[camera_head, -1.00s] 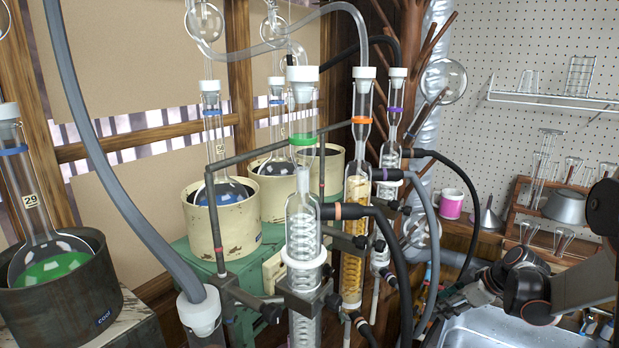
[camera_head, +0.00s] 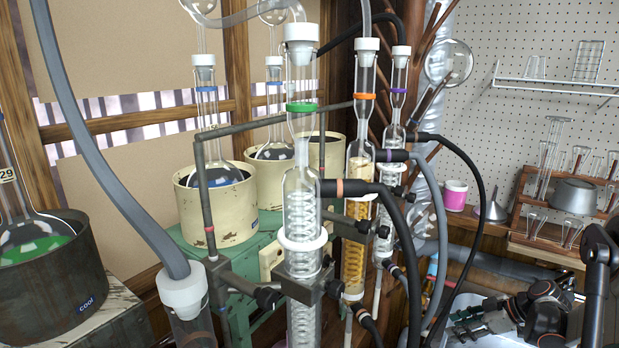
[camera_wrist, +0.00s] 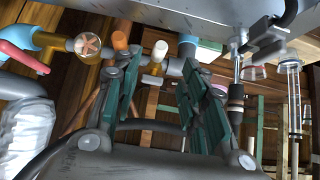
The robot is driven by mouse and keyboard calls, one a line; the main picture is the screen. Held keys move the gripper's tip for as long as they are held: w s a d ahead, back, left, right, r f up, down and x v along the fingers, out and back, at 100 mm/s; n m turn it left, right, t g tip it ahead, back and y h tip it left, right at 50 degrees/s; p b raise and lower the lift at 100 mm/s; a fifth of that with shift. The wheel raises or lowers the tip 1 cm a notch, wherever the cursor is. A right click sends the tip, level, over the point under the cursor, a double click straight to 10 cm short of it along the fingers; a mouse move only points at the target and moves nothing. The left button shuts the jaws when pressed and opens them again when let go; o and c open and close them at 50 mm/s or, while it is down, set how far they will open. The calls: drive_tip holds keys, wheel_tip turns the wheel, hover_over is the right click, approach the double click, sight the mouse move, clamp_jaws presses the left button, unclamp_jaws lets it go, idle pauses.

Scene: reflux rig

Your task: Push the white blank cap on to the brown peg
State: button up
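In the wrist view a small white cylindrical cap (camera_wrist: 160,50) shows beyond my fingers, near the middle. It appears to sit at the end of a short tan stem (camera_wrist: 153,78); I cannot tell whether it is seated. An orange-brown round-ended peg (camera_wrist: 120,41) stands just left of it. My gripper (camera_wrist: 157,72) is open, its two green-padded fingers apart on either side of the cap's line of sight, with nothing between the pads. In the head view my gripper (camera_head: 480,322) is low at the right; neither cap nor peg can be made out there.
Glass condensers (camera_head: 303,215) and black hoses (camera_head: 405,240) stand left of my arm in the head view. In the wrist view a metal beam (camera_wrist: 180,20) crosses above, and pipes lie left.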

sight(429, 335)
drive_tip(key=shift+b+x, duration=1.9)
drive_tip(key=shift+x, duration=2.45)
drive_tip(key=shift+b, duration=0.35)
clamp_jaws()
drive_tip(key=s+d, duration=0.3)
drive_tip(key=d, duration=0.2)
drive_tip(key=shift+s+b, duration=0.2)
drive_tip(key=shift+b, duration=0.1)
